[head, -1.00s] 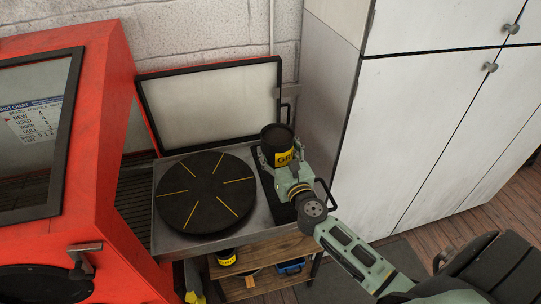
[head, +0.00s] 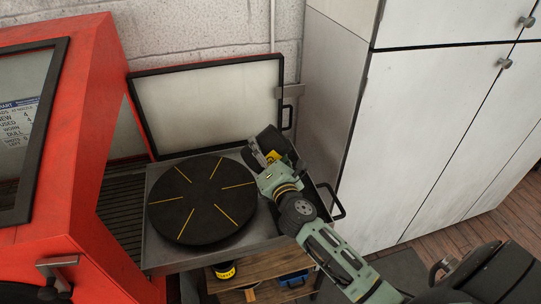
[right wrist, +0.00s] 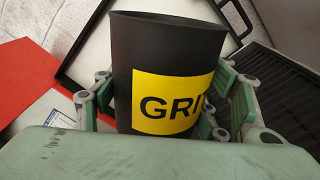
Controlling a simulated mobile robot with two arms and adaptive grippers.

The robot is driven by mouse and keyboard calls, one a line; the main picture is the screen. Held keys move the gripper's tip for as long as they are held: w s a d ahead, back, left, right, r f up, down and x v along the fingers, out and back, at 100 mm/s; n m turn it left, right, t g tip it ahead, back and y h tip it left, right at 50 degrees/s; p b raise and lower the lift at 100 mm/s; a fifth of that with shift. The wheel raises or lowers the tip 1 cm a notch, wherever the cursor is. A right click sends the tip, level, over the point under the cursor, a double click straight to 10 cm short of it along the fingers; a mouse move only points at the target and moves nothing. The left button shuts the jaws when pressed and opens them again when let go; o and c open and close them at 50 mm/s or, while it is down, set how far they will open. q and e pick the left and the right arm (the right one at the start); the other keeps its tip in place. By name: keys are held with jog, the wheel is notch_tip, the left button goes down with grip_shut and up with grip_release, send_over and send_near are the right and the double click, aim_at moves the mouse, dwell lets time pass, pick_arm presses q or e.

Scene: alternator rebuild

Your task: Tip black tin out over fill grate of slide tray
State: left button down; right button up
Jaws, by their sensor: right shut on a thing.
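The black tin (head: 266,142) with a yellow label is held by my right gripper (head: 270,164) above the right rear part of the slide tray (head: 215,254). The tin leans over to the left in the head view. In the right wrist view the tin (right wrist: 165,55) fills the middle, its label reading "GRI", with the fingers of my right gripper (right wrist: 160,105) on both sides. No falling contents are visible. The fill grate at the tray's right side is mostly hidden by my right arm and the tin. My left gripper is not in view.
A round black turntable (head: 203,200) with yellow lines sits on the tray. A framed lid (head: 207,103) stands open behind it. A red cabinet (head: 95,150) is at left and white cupboards (head: 430,130) at right. A yellow-labelled tin (head: 224,271) is on the shelf below.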

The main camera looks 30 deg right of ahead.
aim_at(277, 151)
jog(key=m+b, duration=0.1)
jog(key=m, duration=0.1)
jog(key=f+m+b, duration=0.1)
jog(key=m+b, duration=0.2)
jog(key=m, duration=0.2)
jog(key=shift+d+f+b, duration=0.2)
jog(key=shift+f+b, duration=0.05)
jog(key=shift+b, duration=0.05)
jog(key=shift+s+d+r+m+p, duration=0.1)
jog(key=shift+d+r+m+p, duration=0.2)
jog(key=shift+m, duration=0.25)
jog(key=shift+d+r+m+p, duration=0.1)
jog(key=shift+d+m+p, duration=0.1)
jog(key=shift+m+p, duration=0.3)
jog(key=d+m, duration=0.1)
jog(key=m+p, duration=0.1)
jog(key=m, duration=0.1)
jog(key=shift+s+d+r+m, duration=0.15)
jog(key=shift+s+d+m, duration=0.15)
jog(key=shift+d, duration=0.1)
jog(key=shift+d+m, duration=0.2)
jog(key=shift+m, duration=0.15)
jog(key=shift+f, duration=0.2)
jog(key=shift+r, duration=0.1)
